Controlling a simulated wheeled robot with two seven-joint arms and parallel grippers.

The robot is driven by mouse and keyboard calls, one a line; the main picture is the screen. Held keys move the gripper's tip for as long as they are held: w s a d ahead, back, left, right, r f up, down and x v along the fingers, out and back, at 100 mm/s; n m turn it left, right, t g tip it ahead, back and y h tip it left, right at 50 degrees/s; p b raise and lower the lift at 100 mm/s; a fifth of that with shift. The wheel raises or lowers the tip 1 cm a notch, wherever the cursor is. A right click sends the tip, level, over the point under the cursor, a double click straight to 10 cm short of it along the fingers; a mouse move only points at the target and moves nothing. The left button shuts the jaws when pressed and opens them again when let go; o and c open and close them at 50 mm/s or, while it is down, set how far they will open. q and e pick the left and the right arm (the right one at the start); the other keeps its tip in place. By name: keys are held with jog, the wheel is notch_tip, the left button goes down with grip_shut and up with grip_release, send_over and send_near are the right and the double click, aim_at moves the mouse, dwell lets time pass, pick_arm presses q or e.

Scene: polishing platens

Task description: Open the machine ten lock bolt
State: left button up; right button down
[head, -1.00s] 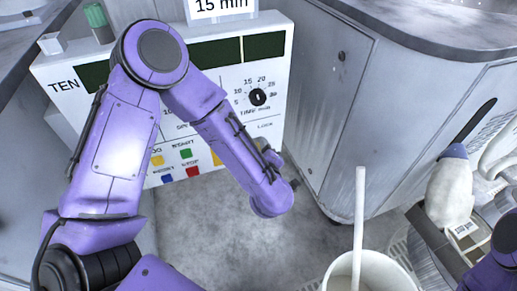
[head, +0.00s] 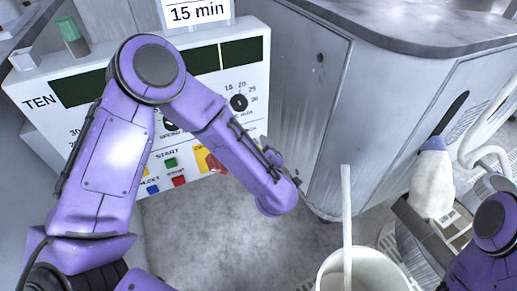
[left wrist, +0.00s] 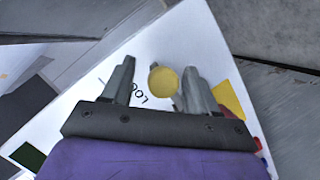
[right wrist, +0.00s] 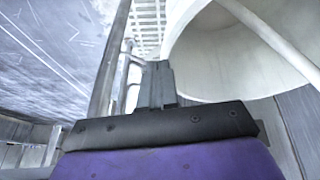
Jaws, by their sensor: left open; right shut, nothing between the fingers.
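The machine ten front (head: 30,87) is a white panel with TEN lettering, dark displays, dials and coloured buttons. In the left wrist view the lock bolt (left wrist: 163,80) shows as a round yellow knob beside the partly covered LOCK lettering. My left gripper (left wrist: 159,66) is open, with its fingers on either side of the knob in that view; I cannot tell whether they touch it. My arm hides the bolt and the left gripper in the head view. My right gripper (right wrist: 155,66) is shut and empty, beside a white bucket (right wrist: 210,60).
In the head view the bucket (head: 335,275) with a pale rod (head: 347,210) in it stands on the floor at the lower right. A white bottle (head: 432,185) stands at the right. A grey cabinet (head: 375,120) rises right of the panel. Grey floor is clear before the panel.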

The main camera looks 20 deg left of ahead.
pick_arm(q)
jog(key=p+v, duration=0.1)
jog(key=v, duration=0.9)
jog(key=shift+d+f, duration=0.1)
jog(key=shift+d, duration=0.1)
jog(key=s+a+f+m+g+h, duration=0.2)
jog(key=s+f+m+h, duration=0.15)
jog(key=f, duration=0.55)
jog(key=s+a+f+m+g+h, duration=0.1)
jog(key=s+a+f+m+h, duration=0.15)
jog(key=f+m, duration=0.45)
jog(key=s+a+f+g, duration=0.3)
jog(key=s+a+f, duration=0.25)
jog(key=s, duration=0.35)
jog(key=s+a+f+g, duration=0.3)
jog(key=s+a+f, duration=0.25)
jog(key=s, duration=0.25)
notch_tip(320, 180, up, 16)
jog(key=p, duration=1.5)
jog(key=shift+w+n+y, duration=0.3)
jog(key=shift+n+y, duration=0.05)
jog(key=shift+y, duration=0.05)
